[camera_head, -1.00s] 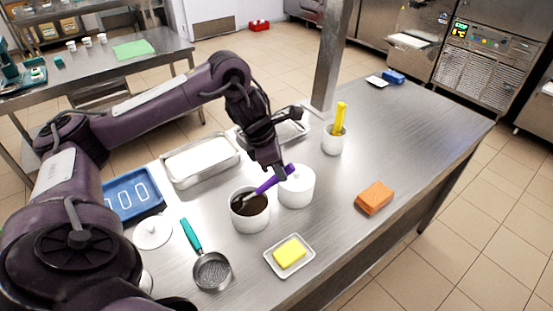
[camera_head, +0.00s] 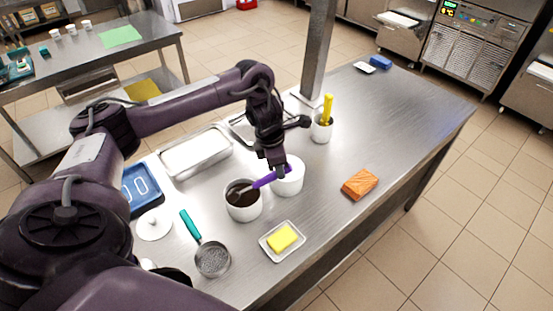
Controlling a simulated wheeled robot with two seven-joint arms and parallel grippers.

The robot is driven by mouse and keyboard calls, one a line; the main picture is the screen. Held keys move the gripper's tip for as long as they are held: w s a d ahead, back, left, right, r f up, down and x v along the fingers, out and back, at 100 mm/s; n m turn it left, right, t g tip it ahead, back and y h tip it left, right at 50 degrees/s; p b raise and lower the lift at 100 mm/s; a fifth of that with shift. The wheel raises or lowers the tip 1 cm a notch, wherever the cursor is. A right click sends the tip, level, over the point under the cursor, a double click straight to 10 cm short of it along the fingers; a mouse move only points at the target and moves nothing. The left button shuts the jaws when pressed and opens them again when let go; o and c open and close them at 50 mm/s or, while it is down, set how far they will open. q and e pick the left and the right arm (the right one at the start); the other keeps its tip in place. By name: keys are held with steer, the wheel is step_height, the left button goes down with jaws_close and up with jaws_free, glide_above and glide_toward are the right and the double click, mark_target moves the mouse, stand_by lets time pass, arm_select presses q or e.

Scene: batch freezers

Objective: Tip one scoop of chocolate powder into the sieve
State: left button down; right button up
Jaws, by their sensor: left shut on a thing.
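My left gripper (camera_head: 280,170) is shut on the purple handle of a scoop (camera_head: 263,181). The scoop's head end is down inside a white pot of dark chocolate powder (camera_head: 243,203), so the bowl of the scoop is hidden. The sieve (camera_head: 212,259), a round mesh with a teal handle, lies on the steel table in front of the pot. I see no powder heaped in it. My right gripper is not in view.
A dish with a yellow block (camera_head: 283,240), a white lid (camera_head: 154,225), a blue tray (camera_head: 141,190) and a steel pan (camera_head: 196,152) are around. An orange sponge (camera_head: 360,184) lies right; the table's right side is clear.

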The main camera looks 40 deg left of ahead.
mark_target(293, 165)
arm_select(q)
steer(key=shift+w+d+f+p, duration=0.1)
steer(key=shift+w+d+p, duration=0.15)
steer(key=shift+p, duration=0.6)
steer(key=shift+g+y, duration=0.3)
step_height(293, 165, up, 2)
steer(key=shift+w+d+r+p, duration=0.1)
steer(key=shift+w+p, duration=0.05)
steer(key=shift+p, duration=0.9)
steer(key=shift+r, duration=0.1)
steer(key=shift+w+d+r, duration=0.15)
steer(key=shift+r, duration=0.7)
steer(key=shift+w+d+f+b, duration=0.1)
steer(key=shift+w+d+b, duration=0.05)
steer(key=shift+d+b, duration=0.2)
steer(key=shift+w+g+y, duration=0.3)
steer(key=shift+g+y, duration=0.1)
steer(key=shift+y, duration=0.1)
steer(key=shift+w+d+f, duration=0.1)
steer(key=shift+d, duration=0.3)
steer(key=shift+w+g+y, duration=0.2)
steer(key=shift+g+y, duration=0.1)
steer(key=shift+g, duration=0.1)
steer(key=shift+w+d+f+g+y, duration=0.15)
steer(key=shift+d+f+g+y, duration=0.15)
steer(key=shift+w+d, duration=0.1)
steer(key=shift+w, duration=0.1)
steer(key=shift+g+y, duration=0.3)
